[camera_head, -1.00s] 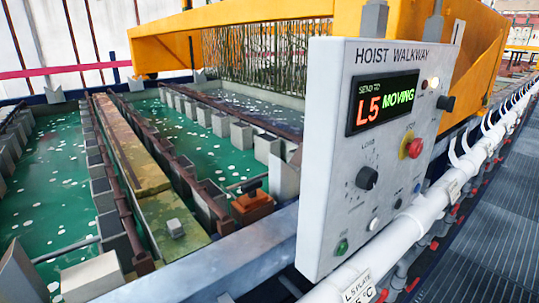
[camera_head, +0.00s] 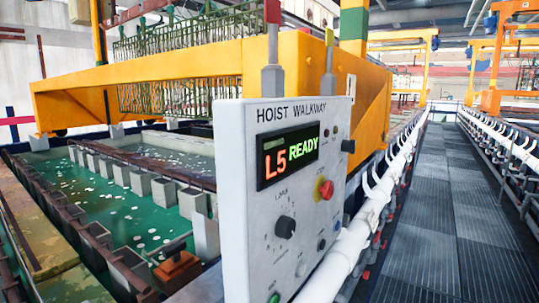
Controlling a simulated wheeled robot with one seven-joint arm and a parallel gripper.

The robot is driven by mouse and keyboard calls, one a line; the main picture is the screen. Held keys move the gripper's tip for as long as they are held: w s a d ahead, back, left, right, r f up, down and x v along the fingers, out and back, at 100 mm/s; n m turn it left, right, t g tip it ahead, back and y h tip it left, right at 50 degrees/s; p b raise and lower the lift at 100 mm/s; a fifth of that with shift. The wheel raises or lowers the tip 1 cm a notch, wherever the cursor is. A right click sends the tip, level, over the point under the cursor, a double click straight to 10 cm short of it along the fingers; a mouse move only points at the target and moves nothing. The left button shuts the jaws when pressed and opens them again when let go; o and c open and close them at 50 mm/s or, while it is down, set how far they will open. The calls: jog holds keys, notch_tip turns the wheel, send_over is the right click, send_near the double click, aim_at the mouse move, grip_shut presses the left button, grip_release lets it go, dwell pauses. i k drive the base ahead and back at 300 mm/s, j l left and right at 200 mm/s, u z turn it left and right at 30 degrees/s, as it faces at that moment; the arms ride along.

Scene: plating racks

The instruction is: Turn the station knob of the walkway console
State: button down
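The walkway console (camera_head: 240,180) is a white upright box lettered HOIST WALKWAY, at the middle of the head view. Its display (camera_head: 287,157) reads L5 in red-orange and READY in green. A black knob (camera_head: 285,227) with a ring of small marks sits below the display; its labels are too small to read, so I cannot tell its exact setting. A second dark knob (camera_head: 348,146) sticks out at the console's right edge. A red stop button (camera_head: 326,190) on a yellow base sits between them. My gripper is not in view.
A yellow hoist (camera_head: 190,75) with a hanging rack (camera_head: 170,95) stands behind the console. Green tanks (camera_head: 115,205) lie to the left. White pipes (camera_head: 385,185) run along the right side, beside a clear grey walkway (camera_head: 440,200).

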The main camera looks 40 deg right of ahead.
aim_at(285, 227)
jog(key=i+l+u, duration=0.15)
jog(key=l, duration=0.25)
jog(key=i+l+u, duration=0.1)
jog(key=l, duration=0.35)
jog(key=i+l+u, duration=0.15)
jog(key=l, duration=0.3)
jog(key=i+l+u, duration=0.15)
jog(key=l, duration=0.3)
jog(key=l+u, duration=0.1)
jog(key=l, duration=0.35)
jog(key=i, duration=0.05)
